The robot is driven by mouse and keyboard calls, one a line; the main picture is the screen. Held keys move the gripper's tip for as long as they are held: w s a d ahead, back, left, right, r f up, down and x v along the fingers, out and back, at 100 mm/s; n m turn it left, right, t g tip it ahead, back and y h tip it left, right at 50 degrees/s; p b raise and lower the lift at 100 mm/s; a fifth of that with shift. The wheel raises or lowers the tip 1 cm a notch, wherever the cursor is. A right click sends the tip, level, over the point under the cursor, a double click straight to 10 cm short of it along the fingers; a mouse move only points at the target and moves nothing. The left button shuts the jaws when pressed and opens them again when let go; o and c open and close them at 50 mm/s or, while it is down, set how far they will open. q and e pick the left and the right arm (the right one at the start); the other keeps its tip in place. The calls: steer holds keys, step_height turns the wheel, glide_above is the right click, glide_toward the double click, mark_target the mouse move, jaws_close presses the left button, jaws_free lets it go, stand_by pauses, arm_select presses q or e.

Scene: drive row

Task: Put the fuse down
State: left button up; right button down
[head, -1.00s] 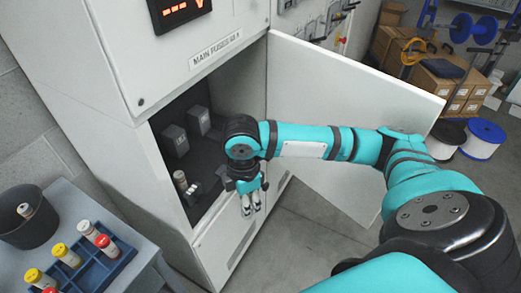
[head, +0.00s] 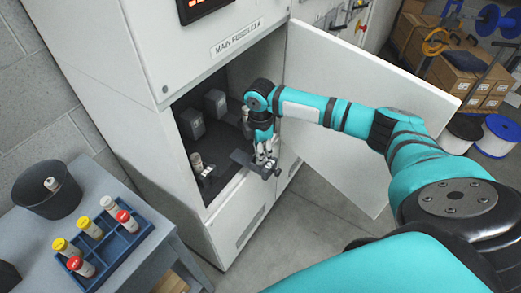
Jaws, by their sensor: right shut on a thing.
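My right gripper (head: 265,158) is at the front opening of the fuse cabinet (head: 166,150), pointing down. It is shut on a dark grey piece (head: 243,159) that sticks out at its fingertips. I cannot tell whether this piece is the fuse. A blue rack (head: 122,250) on the grey table holds several fuses with white, yellow and red caps. My left gripper is not in view.
The cabinet door (head: 365,95) stands open to the right behind my arm. A dark bin (head: 45,198) with a pale fuse-like piece sits on the table (head: 88,178). Boxes and cable spools (head: 496,137) stand at the back right. Floor right of the cabinet is clear.

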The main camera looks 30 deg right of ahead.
steer(key=shift+f, duration=0.2)
steer(key=shift+f, duration=0.15)
steer(key=c, duration=1)
jaws_free()
step_height(320, 180, up, 12)
steer(key=shift+r+b, duration=0.15)
steer(key=shift+b, duration=0.8)
